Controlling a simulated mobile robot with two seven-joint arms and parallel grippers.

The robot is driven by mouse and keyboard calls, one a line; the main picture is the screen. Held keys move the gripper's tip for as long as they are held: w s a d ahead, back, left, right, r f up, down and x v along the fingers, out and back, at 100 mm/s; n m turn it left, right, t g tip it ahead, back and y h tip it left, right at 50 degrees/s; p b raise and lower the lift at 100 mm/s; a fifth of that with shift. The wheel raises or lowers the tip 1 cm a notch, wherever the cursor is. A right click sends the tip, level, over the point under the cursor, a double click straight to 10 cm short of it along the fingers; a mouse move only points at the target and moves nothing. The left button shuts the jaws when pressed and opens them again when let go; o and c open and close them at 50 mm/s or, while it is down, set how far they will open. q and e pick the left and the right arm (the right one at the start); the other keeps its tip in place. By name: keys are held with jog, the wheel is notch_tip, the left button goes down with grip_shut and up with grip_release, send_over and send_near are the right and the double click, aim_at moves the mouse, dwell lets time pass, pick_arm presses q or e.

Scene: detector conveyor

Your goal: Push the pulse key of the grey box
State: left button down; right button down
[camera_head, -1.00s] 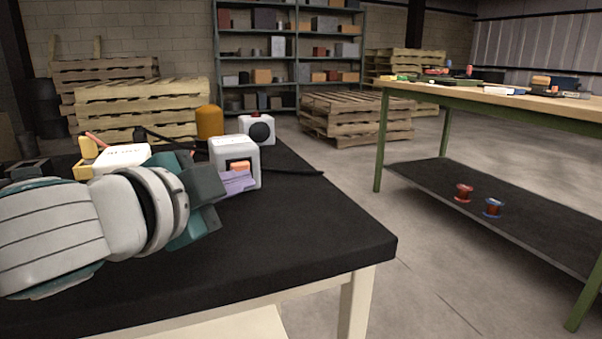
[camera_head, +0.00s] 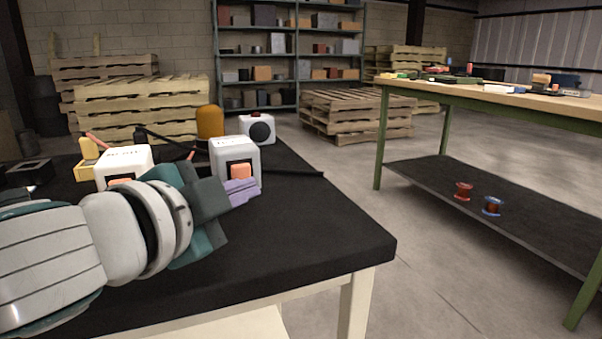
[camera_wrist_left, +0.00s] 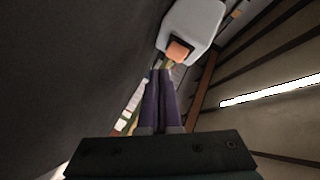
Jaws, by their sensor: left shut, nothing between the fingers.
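A pale grey-white box (camera_head: 220,153) with an orange key (camera_head: 242,173) in a dark recess stands on the black table. In the left wrist view the box (camera_wrist_left: 197,18) and its orange key (camera_wrist_left: 179,50) lie just beyond my fingertips. My left gripper (camera_head: 243,190) has purple fingers, shut and empty, in front of the box just below the key. It also shows in the left wrist view (camera_wrist_left: 163,72). A small gap seems to separate tips and key; I cannot tell contact for sure. My right gripper is not in view.
A similar pale box (camera_head: 124,157) with an orange key stands to the left, partly behind my arm. A white box with a black round face (camera_head: 258,130) and an orange cylinder (camera_head: 209,122) stand behind. The black table (camera_head: 310,225) is clear on the right.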

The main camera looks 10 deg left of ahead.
aim_at(255, 240)
pick_arm(q)
jog(key=shift+s+d+p, duration=0.25)
jog(key=shift+s+d, duration=0.5)
jog(key=shift+s, duration=0.25)
jog(key=shift+s+d+p, duration=0.25)
jog(key=shift+s+d, duration=0.5)
jog(key=shift+s, duration=0.25)
jog(key=s+r+n+p, duration=0.1)
jog(key=r+p, duration=0.1)
jog(key=p, duration=0.1)
jog(key=s+a+r+n+g+y+p, duration=0.1)
jog(key=r+p, duration=0.1)
jog(key=p, duration=0.1)
jog(key=s+a+r+n+p, duration=0.1)
jog(key=r+p, duration=0.1)
jog(key=p, duration=0.1)
jog(key=shift+r+g+y, duration=0.1)
jog(key=shift+g+y, duration=0.2)
jog(key=shift+g, duration=0.1)
jog(key=s+a+r+n+g+p, duration=0.2)
jog(key=s+r+n+g+p, duration=0.25)
jog(key=s+r+p, duration=0.65)
jog(key=s+a+r+n+g+p, duration=0.2)
jog(key=s+r+n+g+p, duration=0.25)
jog(key=s+p, duration=0.7)
notch_tip(255, 240, up, 37)
jog(key=w+p, duration=0.2)
jog(key=p, duration=3.7)
jog(key=shift+d+m+g, duration=0.2)
jog(key=shift+m+g, duration=0.2)
